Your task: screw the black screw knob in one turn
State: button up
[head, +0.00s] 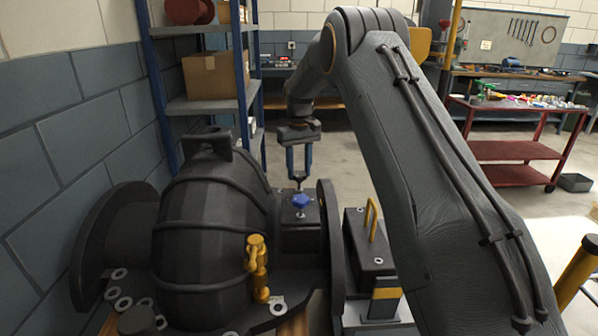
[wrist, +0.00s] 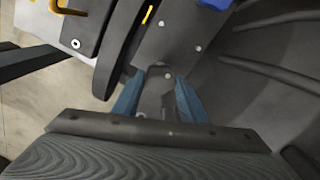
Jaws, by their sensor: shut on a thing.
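My gripper (head: 299,171) points down over the flat dark block on the casing, its two blue fingers closed around a small dark piece. This piece looks like the black screw knob (head: 298,182), and only its lower part shows below the fingers. In the wrist view my gripper (wrist: 160,92) has a finger on each side of the dark grey knob (wrist: 157,88). The split casing (head: 210,235) is large, dark and rounded. A blue knob (head: 300,201) sits on the block in front of the gripper and shows at the top of the wrist view (wrist: 214,3).
A yellow valve fitting (head: 257,265) stands on the casing's front. A dark box with a yellow handle (head: 371,220) is right of the casing flange. Shelving (head: 205,105) stands behind, and a red cart (head: 510,150) is far right. Open floor lies between.

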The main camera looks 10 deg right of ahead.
jog(key=m, duration=0.4)
jog(key=shift+m+b, duration=0.3)
jog(key=m, duration=0.4)
jog(key=shift+r+m, duration=0.1)
jog(key=shift+m, duration=0.2)
jog(key=m, duration=0.4)
jog(key=shift+m+b, duration=0.3)
jog(key=m, duration=1.3)
jog(key=shift+m, duration=0.3)
jog(key=m, duration=0.4)
jog(key=shift+m, duration=2.5)
